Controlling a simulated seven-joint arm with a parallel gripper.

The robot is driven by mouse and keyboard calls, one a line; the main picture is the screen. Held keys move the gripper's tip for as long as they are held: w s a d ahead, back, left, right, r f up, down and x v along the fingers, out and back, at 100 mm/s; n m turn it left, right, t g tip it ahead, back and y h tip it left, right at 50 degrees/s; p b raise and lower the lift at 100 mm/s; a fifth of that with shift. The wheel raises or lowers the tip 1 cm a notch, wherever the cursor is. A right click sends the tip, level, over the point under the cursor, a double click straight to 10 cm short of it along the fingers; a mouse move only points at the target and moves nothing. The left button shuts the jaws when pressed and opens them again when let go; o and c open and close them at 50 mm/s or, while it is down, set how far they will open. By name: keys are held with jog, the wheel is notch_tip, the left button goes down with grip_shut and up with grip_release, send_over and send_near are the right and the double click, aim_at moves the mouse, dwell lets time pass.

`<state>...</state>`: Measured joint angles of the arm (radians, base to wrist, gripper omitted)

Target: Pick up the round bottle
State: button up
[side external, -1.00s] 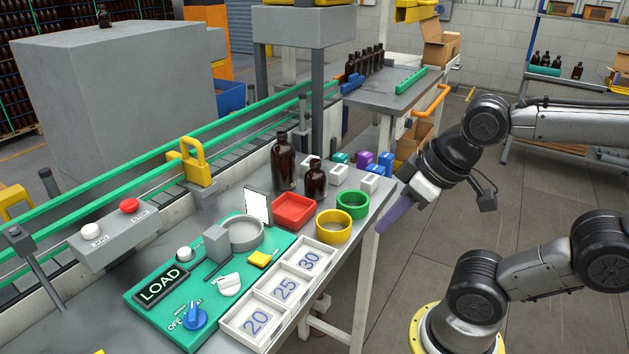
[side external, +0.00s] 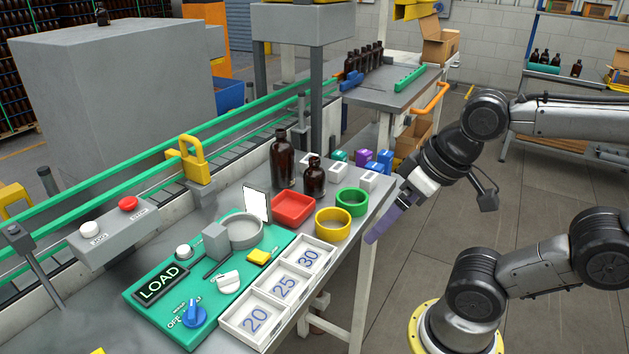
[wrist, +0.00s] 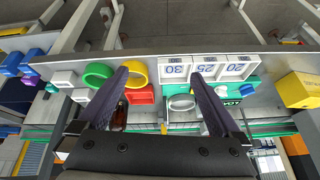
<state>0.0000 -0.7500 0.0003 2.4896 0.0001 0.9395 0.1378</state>
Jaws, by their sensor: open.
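Two amber bottles with dark caps stand upright on the grey bench. The short, rounder one (side external: 315,179) is to the right of the taller, straighter one (side external: 283,163). My gripper (side external: 380,225) is open and empty, off the right edge of the bench and apart from both bottles. In the side view its fingers point down and left. In the wrist view the two dark fingers of my gripper (wrist: 158,75) are spread wide. A brown bottle (wrist: 120,115) shows there beside the left finger, partly hidden; I cannot tell which one.
A red tray (side external: 293,209), a yellow ring (side external: 333,224) and a green ring (side external: 351,203) sit near the bottles. Small coloured blocks (side external: 363,160) stand behind. White numbered bins (side external: 285,288) and a green panel (side external: 160,312) lie in front. The conveyor's green rail (side external: 100,205) runs behind.

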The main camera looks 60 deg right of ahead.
jog(key=w+d+r+m+g, duration=0.1)
jog(key=w+d+r+m, duration=0.2)
jog(key=w+r+m, duration=0.4)
jog(key=w+d+r+m+g, duration=0.2)
jog(key=w+d+r+m, duration=0.3)
jog(key=w, duration=0.5)
jog(key=m+g, duration=0.2)
jog(key=m, duration=0.3)
send_over(313, 158)
notch_tip(313, 158, down, 9)
jog(key=shift+d+r, duration=0.1)
jog(key=shift+r, duration=0.05)
notch_tip(313, 158, down, 7)
jog(key=shift+r, duration=0.15)
jog(key=shift+s+f, duration=0.2)
jog(key=shift+f, duration=3)
jog(key=c, duration=1.5)
jog(key=shift+o, duration=0.2)
jog(key=shift+r, duration=0.15)
